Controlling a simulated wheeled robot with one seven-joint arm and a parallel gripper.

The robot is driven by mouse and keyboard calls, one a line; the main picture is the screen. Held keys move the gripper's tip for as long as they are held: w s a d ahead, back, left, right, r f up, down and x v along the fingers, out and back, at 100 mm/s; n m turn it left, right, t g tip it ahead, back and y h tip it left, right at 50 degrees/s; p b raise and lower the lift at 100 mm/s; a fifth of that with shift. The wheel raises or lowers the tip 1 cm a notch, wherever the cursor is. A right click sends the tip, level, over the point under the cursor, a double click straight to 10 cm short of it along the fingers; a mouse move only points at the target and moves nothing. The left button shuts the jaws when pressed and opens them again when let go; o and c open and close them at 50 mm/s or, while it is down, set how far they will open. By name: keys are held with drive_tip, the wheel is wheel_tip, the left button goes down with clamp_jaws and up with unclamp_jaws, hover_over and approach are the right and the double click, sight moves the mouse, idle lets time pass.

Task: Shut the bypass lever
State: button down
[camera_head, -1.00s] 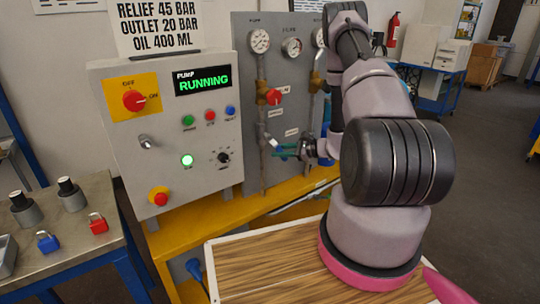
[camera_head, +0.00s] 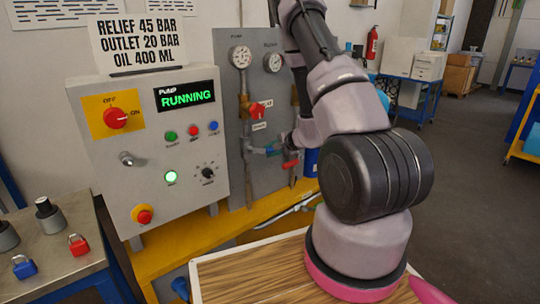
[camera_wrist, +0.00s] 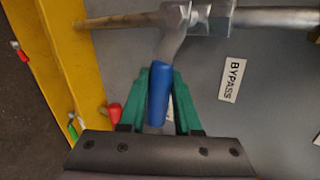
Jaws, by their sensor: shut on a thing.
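The bypass lever has a blue handle (camera_wrist: 159,92) on a metal stem, joined to a valve body (camera_wrist: 195,18) on a pipe. In the wrist view the handle stands out roughly square to the pipe, slightly tilted. My gripper (camera_wrist: 160,85) has its green fingers on both sides of the handle and is shut on it. A "BYPASS" label (camera_wrist: 230,79) is on the grey panel beside it. In the head view my gripper (camera_head: 264,150) is at the lower pipework of the panel, where the handle is hard to make out.
A control box (camera_head: 160,150) with a lit "RUNNING" display stands left of the lever. A red-handled valve (camera_head: 260,107) is above my gripper and another red handle (camera_head: 290,164) is close below right. A yellow beam (camera_head: 190,244) runs below the panel.

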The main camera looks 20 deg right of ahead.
drive_tip(key=shift+r+n+h, duration=0.4)
drive_tip(key=shift+r+h, duration=0.1)
idle(0.3)
drive_tip(key=c, duration=0.6)
unclamp_jaws()
drive_tip(key=v, duration=1.1)
drive_tip(key=shift+f, duration=0.15)
